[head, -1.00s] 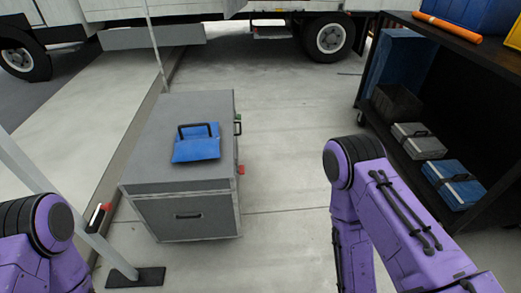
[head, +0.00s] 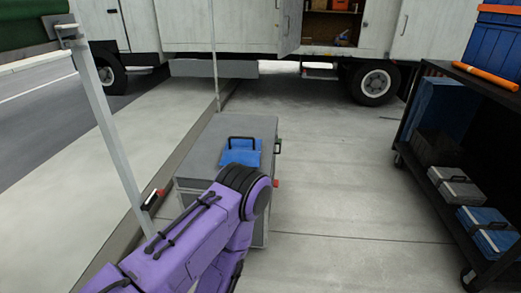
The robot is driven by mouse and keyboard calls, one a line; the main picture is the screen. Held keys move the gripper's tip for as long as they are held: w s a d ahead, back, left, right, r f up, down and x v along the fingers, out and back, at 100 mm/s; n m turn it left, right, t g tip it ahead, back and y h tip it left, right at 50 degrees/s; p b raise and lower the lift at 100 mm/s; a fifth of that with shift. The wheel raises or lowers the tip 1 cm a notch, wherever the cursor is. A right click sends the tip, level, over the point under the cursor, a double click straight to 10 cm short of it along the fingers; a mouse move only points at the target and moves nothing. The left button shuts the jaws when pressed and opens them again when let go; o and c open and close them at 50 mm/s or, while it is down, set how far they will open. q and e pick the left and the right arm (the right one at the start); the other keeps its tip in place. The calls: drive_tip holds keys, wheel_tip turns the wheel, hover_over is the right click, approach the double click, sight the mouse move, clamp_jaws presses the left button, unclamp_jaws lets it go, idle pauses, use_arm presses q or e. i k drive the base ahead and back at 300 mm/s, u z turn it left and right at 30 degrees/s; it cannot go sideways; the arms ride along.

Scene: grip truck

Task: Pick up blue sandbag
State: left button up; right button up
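The blue sandbag (head: 241,156), with a black handle, lies on top of a large grey case (head: 198,158) left of centre in the head view. My purple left arm comes in from the lower left, and its black-ringed joint covers part of the case just in front of the sandbag. My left gripper is out of view, beyond the bottom edge or behind the arm. My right arm and gripper are not in view. Nothing is seen touching the sandbag.
A dark wheeled shelf cart (head: 472,92) with blue and grey cases stands at the right. A white truck (head: 225,32) spans the back. A pale metal stand (head: 108,120) rises left of the grey case. Concrete floor (head: 340,190) is clear between case and cart.

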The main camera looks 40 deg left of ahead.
sight(245, 151)
drive_tip(key=z, duration=0.25)
drive_tip(key=i, duration=1.35)
drive_tip(key=u, duration=0.35)
drive_tip(key=i, duration=0.9)
drive_tip(key=u, duration=0.8)
